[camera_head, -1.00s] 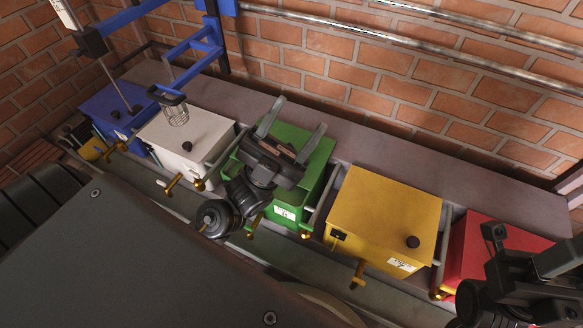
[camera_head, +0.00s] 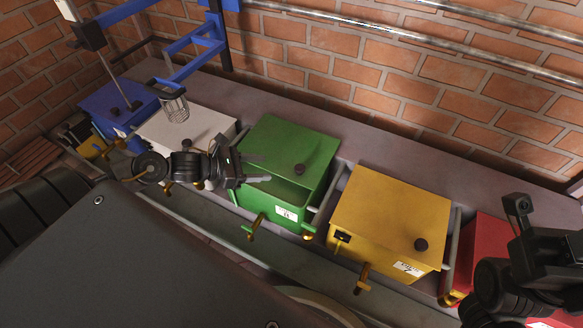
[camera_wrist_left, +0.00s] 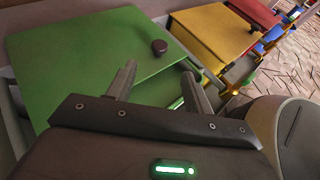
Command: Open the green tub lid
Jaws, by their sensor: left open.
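The green tub (camera_head: 265,203) stands in the middle of the row, with a white label on its front. Its green lid (camera_head: 290,142) has a dark knob (camera_head: 300,169) near the front. The lid looks tilted up at the front, with a darker green gap under its front edge. My left gripper (camera_head: 262,169) is open and empty at the tub's front left, its fingers pointing at the gap. In the left wrist view the two fingers (camera_wrist_left: 158,70) are apart and overlap the lid's near edge (camera_wrist_left: 90,60). My right gripper (camera_head: 540,225) is at the lower right; its fingers are unclear.
A white tub (camera_head: 185,130) and a blue tub (camera_head: 110,105) stand to the left. A yellow tub (camera_head: 385,210) and a red tub (camera_head: 487,240) stand to the right. A blue frame (camera_head: 195,45) holds a wire basket (camera_head: 172,105) over the white tub. A brick wall closes the back.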

